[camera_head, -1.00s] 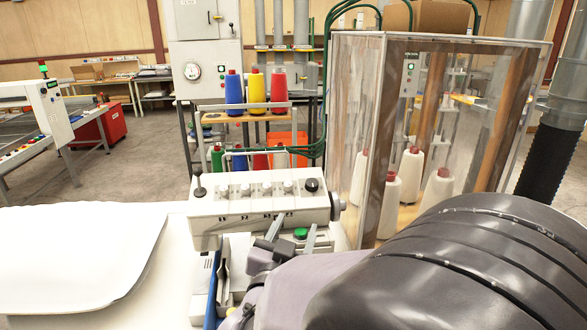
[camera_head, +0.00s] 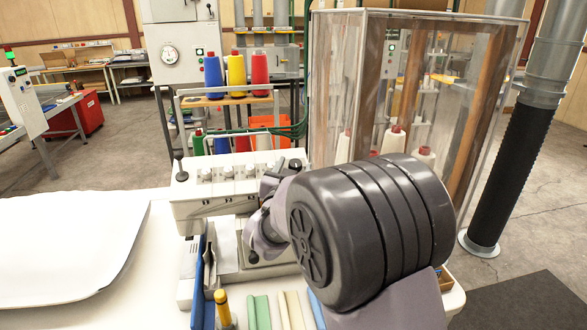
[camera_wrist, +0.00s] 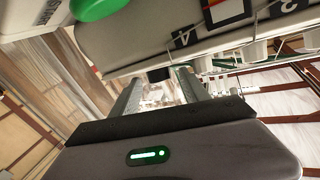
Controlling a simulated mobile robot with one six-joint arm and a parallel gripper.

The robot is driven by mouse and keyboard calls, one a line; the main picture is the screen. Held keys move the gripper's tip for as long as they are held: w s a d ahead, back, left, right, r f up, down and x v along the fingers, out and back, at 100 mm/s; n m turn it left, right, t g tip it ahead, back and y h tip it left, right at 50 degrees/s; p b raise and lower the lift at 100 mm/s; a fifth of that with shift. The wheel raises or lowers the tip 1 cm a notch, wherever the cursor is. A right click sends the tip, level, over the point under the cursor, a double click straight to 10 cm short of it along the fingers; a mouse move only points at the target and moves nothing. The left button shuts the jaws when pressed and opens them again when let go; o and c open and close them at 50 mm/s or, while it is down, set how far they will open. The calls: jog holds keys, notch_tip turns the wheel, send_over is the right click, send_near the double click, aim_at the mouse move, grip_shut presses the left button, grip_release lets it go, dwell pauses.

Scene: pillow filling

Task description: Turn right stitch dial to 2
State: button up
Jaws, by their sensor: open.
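The white sewing machine head (camera_head: 195,200) stands on the white table, with a row of small knobs (camera_head: 228,172) along its top. My arm covers its right end, so I cannot make out the right stitch dial or its setting in the head view. In the wrist view the machine's pale body (camera_wrist: 130,45) lies above my gripper (camera_wrist: 158,90), with printed numbers 4 and 3 and a green button (camera_wrist: 97,6). Pale knobs (camera_wrist: 204,66) line its edge, right of the fingers. My gripper is open, with nothing seen held between its fingers.
A clear-walled cabinet (camera_head: 335,75) with white thread cones stands behind my arm on the right. White fabric (camera_head: 65,245) lies on the left of the table. Coloured spools (camera_head: 236,75) stand on a rack behind the machine. A black hose (camera_head: 497,170) rises at far right.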

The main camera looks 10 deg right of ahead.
grip_shut()
